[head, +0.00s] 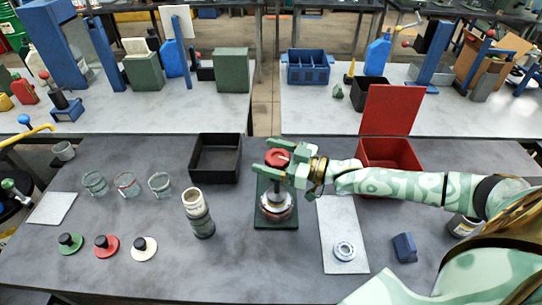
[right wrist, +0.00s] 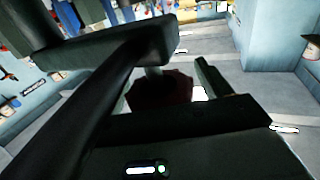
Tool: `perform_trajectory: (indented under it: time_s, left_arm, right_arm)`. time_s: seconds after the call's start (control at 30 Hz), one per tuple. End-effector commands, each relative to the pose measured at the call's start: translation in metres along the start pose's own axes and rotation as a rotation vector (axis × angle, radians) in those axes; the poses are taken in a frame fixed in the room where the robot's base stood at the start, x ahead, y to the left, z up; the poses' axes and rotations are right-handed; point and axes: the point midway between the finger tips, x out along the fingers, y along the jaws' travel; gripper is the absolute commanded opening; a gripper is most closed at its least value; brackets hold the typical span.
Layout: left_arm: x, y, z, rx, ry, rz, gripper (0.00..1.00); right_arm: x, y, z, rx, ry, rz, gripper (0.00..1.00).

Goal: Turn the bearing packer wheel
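The bearing packer (head: 277,207) stands on a dark green base near the middle of the front table, with a silver body and a red wheel (head: 277,157) on top. My right gripper (head: 272,157) reaches in from the right at wheel height, its fingers apart on either side of the wheel. In the right wrist view the wheel (right wrist: 160,90) is a dark red shape between the fingers. Part of it is hidden, and I cannot tell whether both fingers press on it. My left gripper is not in view.
A black bin (head: 216,178) and a stacked cylinder (head: 199,222) stand left of the packer. An open red box (head: 389,154) is behind my right arm. A white mat (head: 334,215) with a bearing ring (head: 344,250) lies to the right. Glass jars and coloured discs are at the left.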

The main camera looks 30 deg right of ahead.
Motion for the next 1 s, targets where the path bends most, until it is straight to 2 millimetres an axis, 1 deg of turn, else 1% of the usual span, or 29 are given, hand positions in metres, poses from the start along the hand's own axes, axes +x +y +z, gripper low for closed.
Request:
perform_trajectory:
  time_s: [0.33,0.47,0.57,0.8,0.9,1.0]
  left_arm:
    - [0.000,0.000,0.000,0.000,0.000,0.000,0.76]
    - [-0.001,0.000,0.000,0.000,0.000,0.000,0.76]
    - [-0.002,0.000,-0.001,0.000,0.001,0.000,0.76]
    - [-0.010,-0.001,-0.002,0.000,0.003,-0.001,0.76]
    - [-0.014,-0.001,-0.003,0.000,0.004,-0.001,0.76]
    - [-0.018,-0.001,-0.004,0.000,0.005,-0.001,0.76]
  right_arm:
    - [-0.001,0.000,0.000,0.000,0.000,0.000,0.77]
    - [-0.012,0.000,0.002,0.000,-0.005,0.001,0.77]
    - [-0.032,-0.001,0.002,0.002,-0.007,0.000,0.77]
    - [-0.097,0.000,0.001,0.001,-0.010,0.000,0.77]
    - [-0.121,0.000,0.000,0.002,-0.008,0.000,0.77]
    - [-0.141,0.000,-0.001,0.001,-0.005,-0.001,0.77]
